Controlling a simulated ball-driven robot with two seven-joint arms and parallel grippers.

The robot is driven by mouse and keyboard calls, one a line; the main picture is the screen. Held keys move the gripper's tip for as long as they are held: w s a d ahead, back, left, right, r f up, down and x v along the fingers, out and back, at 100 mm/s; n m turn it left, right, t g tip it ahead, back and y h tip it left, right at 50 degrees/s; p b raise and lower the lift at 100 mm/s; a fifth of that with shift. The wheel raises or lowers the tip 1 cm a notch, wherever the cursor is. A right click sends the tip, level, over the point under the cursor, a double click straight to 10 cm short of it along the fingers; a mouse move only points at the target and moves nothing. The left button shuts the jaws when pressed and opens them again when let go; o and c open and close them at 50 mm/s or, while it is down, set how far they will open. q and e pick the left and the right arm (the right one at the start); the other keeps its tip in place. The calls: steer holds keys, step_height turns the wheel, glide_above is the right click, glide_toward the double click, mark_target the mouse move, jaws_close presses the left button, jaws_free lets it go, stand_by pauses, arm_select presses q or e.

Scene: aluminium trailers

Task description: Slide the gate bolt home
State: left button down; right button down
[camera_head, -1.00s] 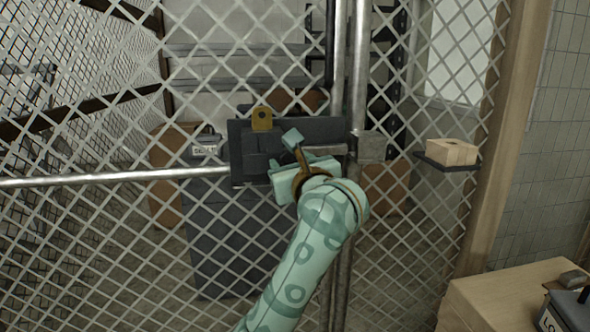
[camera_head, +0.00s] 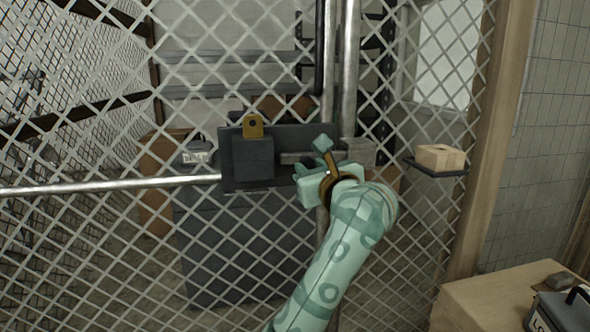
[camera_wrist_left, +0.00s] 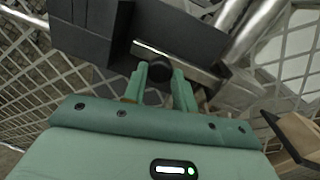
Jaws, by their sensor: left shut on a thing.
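The gate bolt (camera_head: 292,158) is a grey bar lying level across a dark lock plate (camera_head: 227,165) on the mesh gate. In the left wrist view the bar (camera_wrist_left: 187,66) carries a round dark knob (camera_wrist_left: 154,69). My left gripper (camera_head: 317,163), in front of the plate's right part, is shut on this knob; its fingers also show in the left wrist view (camera_wrist_left: 160,84). A grey catch block (camera_head: 360,153) is on the post to the right. The bar runs towards it, but my gripper hides part, and I cannot tell how deep its end sits.
A brass tab (camera_head: 253,127) stands above a dark box on the plate. A small shelf with a wooden block (camera_head: 440,157) is right of the gate post. A wooden crate (camera_head: 490,302) with a dark box (camera_head: 563,312) stands at lower right.

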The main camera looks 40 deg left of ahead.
arm_select(q)
steer(key=shift+d, duration=0.1)
arm_select(e)
steer(key=shift+w, duration=0.1)
arm_select(q)
steer(key=c, duration=1.1)
jaws_free()
steer(key=shift+w+d, duration=0.1)
steer(key=shift+w, duration=0.1)
arm_select(e)
steer(key=shift+w, duration=0.1)
arm_select(q)
steer(key=shift+d, duration=0.1)
steer(key=p+v, duration=0.5)
steer(key=v, duration=1.1)
arm_select(e)
steer(key=shift+m+t+y, duration=0.3)
steer(key=shift+m+y, duration=0.1)
steer(key=shift+m, duration=0.2)
steer(key=a+r, duration=0.1)
steer(key=s+a+r, duration=0.1)
steer(key=r, duration=0.1)
steer(key=shift+s+a, duration=0.2)
steer(key=shift+a, duration=0.15)
arm_select(q)
steer(key=shift+d+f, duration=0.1)
arm_select(e)
steer(key=shift+d, duration=0.1)
